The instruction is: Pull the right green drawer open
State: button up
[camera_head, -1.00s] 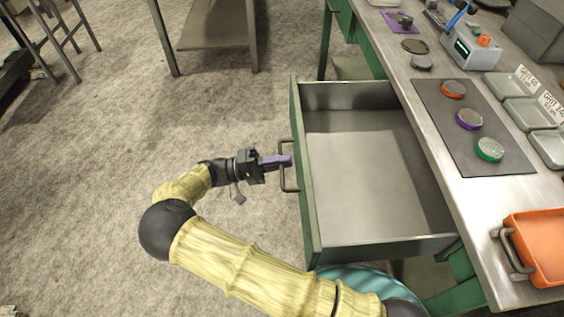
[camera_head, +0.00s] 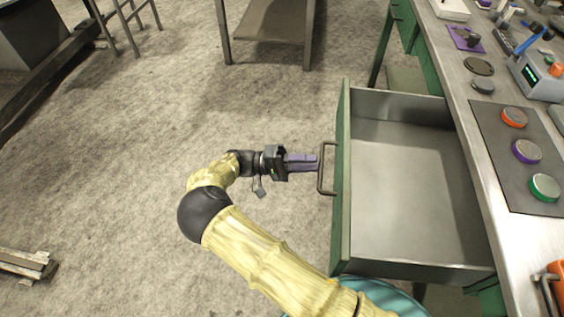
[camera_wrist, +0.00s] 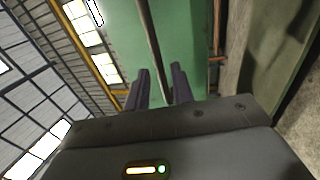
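The green drawer (camera_head: 342,225) stands pulled well out from the bench, and its grey metal inside is empty. Its dark bar handle (camera_head: 321,175) is on the left-facing green front. My gripper (camera_head: 317,162) is level with the handle, with its purple fingertips just left of the bar. In the wrist view my gripper (camera_wrist: 161,70) has its two fingers apart with a gap between them. The handle bar (camera_wrist: 150,35) runs down the picture ahead of that gap, in front of the green drawer front (camera_wrist: 185,40). Nothing is gripped.
The steel bench top (camera_head: 480,150) carries a dark panel with orange, purple and green round buttons (camera_head: 526,151), and a meter box (camera_head: 543,75). Part of an orange tray (camera_head: 556,278) shows at the right edge.

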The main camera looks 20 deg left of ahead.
jog(key=v, duration=0.8)
jog(key=shift+b, duration=0.3)
notch_tip(320, 180, up, 34)
jog(key=p, duration=3.4)
jog(key=shift+f, duration=0.15)
